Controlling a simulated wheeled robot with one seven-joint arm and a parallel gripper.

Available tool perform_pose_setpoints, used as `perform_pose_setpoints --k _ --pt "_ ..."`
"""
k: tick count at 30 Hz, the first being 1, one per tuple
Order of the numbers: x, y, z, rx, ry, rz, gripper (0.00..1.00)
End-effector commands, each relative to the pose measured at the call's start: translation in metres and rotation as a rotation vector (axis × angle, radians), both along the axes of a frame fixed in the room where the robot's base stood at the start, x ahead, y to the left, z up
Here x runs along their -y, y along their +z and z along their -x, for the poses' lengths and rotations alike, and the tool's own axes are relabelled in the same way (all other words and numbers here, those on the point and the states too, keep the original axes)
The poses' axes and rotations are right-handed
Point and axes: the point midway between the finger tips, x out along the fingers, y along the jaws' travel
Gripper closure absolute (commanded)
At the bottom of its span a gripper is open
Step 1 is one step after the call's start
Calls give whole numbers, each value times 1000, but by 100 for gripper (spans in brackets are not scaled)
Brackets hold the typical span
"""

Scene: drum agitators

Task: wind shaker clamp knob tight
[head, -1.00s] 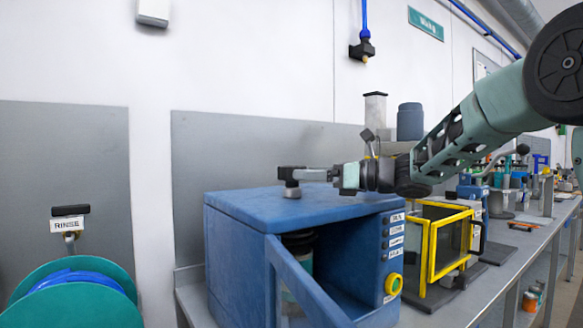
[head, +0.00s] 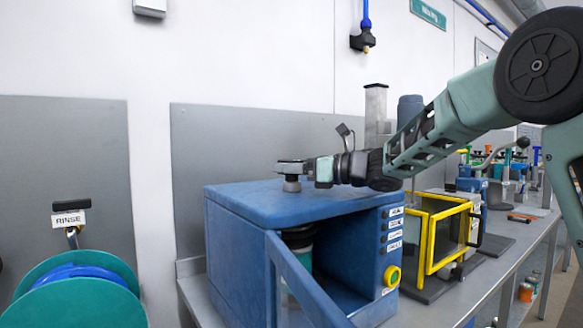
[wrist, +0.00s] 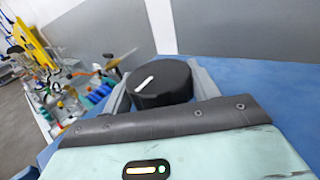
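The shaker is a blue box (head: 240,240) on the bench, with its front door (head: 305,290) swung open. The clamp knob (wrist: 160,88) is a round black knob with a white mark, on top of the box. My gripper (head: 288,168) reaches in from the right, level with the knob. In the wrist view its two grey fingers lie along both sides of the knob and appear to press on it. The head view shows a grey stub (head: 291,185) under the fingers. A dark-lidded container (head: 298,240) stands inside the shaker, partly hidden.
A yellow-framed box (head: 428,240) stands on the bench right of the shaker, beneath my arm. A grey column (head: 376,110) and dark cylinder (head: 410,112) rise behind. A teal hose reel (head: 75,305) is at the left.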

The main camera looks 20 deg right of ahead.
Motion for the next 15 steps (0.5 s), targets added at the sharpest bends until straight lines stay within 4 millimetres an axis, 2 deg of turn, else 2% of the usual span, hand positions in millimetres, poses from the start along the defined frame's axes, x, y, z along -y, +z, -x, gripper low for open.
perform_pose_setpoints --k 8,15 --pt "-1 -4 0 2 -35 1 63" --pt "-1 -8 0 6 -148 4 63"
